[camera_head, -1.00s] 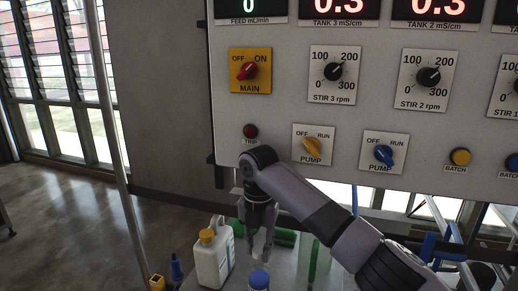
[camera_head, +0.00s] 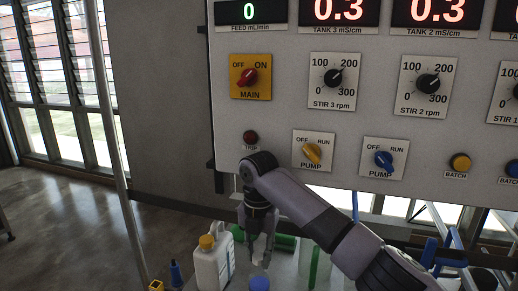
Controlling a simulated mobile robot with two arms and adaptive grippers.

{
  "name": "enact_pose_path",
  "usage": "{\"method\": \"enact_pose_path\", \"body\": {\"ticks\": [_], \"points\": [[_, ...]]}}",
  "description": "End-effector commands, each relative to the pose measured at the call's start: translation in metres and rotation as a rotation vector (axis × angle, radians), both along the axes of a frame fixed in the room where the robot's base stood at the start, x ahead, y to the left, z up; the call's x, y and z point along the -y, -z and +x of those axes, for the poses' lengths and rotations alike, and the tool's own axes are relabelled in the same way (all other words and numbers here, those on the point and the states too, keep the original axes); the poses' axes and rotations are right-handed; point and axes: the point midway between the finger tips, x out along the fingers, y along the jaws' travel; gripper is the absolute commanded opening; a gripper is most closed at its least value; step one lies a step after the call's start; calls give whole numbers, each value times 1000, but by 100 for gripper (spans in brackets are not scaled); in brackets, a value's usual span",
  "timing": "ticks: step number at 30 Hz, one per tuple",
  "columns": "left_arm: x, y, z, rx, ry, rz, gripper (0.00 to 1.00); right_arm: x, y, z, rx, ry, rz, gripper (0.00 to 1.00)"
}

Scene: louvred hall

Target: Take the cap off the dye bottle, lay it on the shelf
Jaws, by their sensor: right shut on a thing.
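My right gripper (camera_head: 262,252) points down over the shelf. It is shut on a small pale thing (camera_head: 264,260), too small and dim to name for sure. A bottle with a blue cap (camera_head: 259,284) stands at the bottom edge, just below and in front of the gripper; most of its body is cut off. A white jug with a yellow cap (camera_head: 211,264) stands upright to the left of the gripper. I cannot tell which is the dye bottle. The grey shelf (camera_head: 289,279) shows only in part. My left gripper is not in view.
A control panel (camera_head: 300,110) with knobs and displays stands behind the shelf. Green tubes (camera_head: 284,242) lie behind the gripper. Small blue (camera_head: 175,273) and yellow (camera_head: 157,286) items are at the lower left. A metal pole (camera_head: 112,135) rises at the left.

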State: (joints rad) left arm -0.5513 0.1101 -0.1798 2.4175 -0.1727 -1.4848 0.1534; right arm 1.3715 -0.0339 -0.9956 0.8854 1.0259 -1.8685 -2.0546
Motion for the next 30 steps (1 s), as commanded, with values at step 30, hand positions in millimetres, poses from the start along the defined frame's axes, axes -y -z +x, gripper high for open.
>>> {"method": "enact_pose_path", "body": {"ticks": [30], "points": [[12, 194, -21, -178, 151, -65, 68, 77, 15, -38, 2, 1073, -2, 0]]}}
